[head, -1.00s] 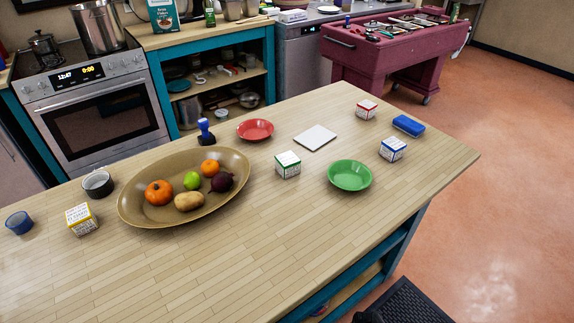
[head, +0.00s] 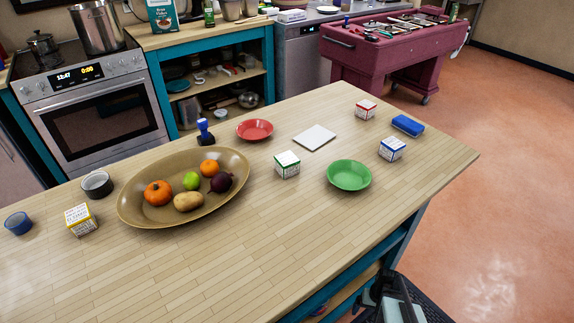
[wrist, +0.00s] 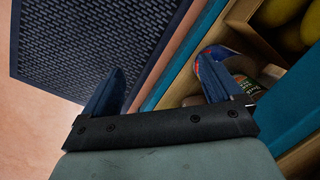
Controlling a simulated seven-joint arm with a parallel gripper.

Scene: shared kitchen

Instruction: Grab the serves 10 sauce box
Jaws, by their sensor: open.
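Small printed cartons stand apart on the wooden counter in the head view. One has green trim (head: 287,165) near the middle. One has red trim (head: 365,110) at the far right, and one has blue trim (head: 391,149) nearer the right edge. One has yellow trim (head: 81,220) at the left. Their print is too small to tell which is the serves 10 sauce box. My gripper (wrist: 161,88) is open in the wrist view, its fingers wide apart, with no carton between them. It is beside the counter's side, low, away from all the cartons.
The counter (head: 270,240) has clear room in front. A brown oval platter (head: 140,211) of produce, a green bowl (head: 349,175), red plate (head: 255,129), white square (head: 314,137) and blue block (head: 407,125) lie around the cartons. A dark woven mat (wrist: 90,40) lies below my gripper.

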